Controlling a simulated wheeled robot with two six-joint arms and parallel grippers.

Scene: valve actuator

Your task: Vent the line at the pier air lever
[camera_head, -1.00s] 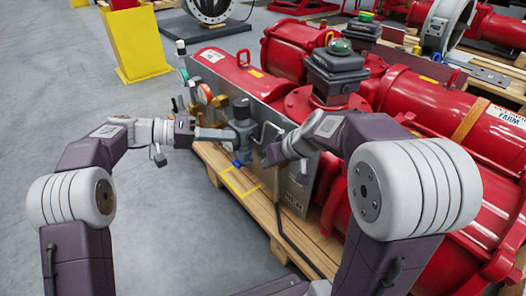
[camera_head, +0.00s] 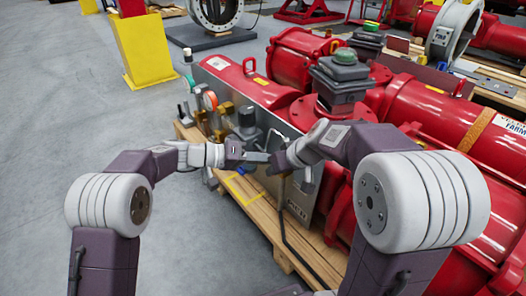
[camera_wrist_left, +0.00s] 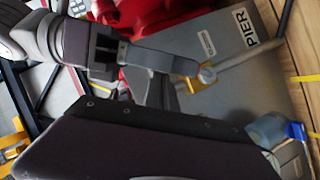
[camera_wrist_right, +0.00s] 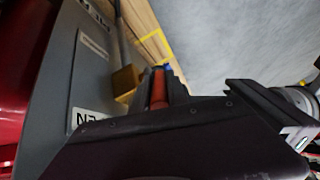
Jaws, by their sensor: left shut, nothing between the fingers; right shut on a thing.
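The grey panel marked PIER (camera_wrist_left: 275,75) stands along the front of the red actuator (camera_head: 300,105). It carries a brass block (camera_wrist_left: 200,82) with a grey pipe (camera_wrist_left: 255,47) beside it; the block also shows in the right wrist view (camera_wrist_right: 126,80). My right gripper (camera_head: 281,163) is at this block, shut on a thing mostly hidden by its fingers. A red cylindrical piece (camera_wrist_right: 158,88) shows at those fingers; I cannot tell whether it is the lever's grip. My left gripper (camera_head: 262,158) is shut and empty, close beside the right one.
A blue-tipped fitting (camera_wrist_left: 294,130) is low beside the panel. Gauges (camera_head: 210,100) and brass valves (camera_head: 225,110) crowd the panel's far end. A wooden pallet (camera_head: 265,215) lies underneath. The floor to the left is open, with a yellow post (camera_head: 145,48) behind.

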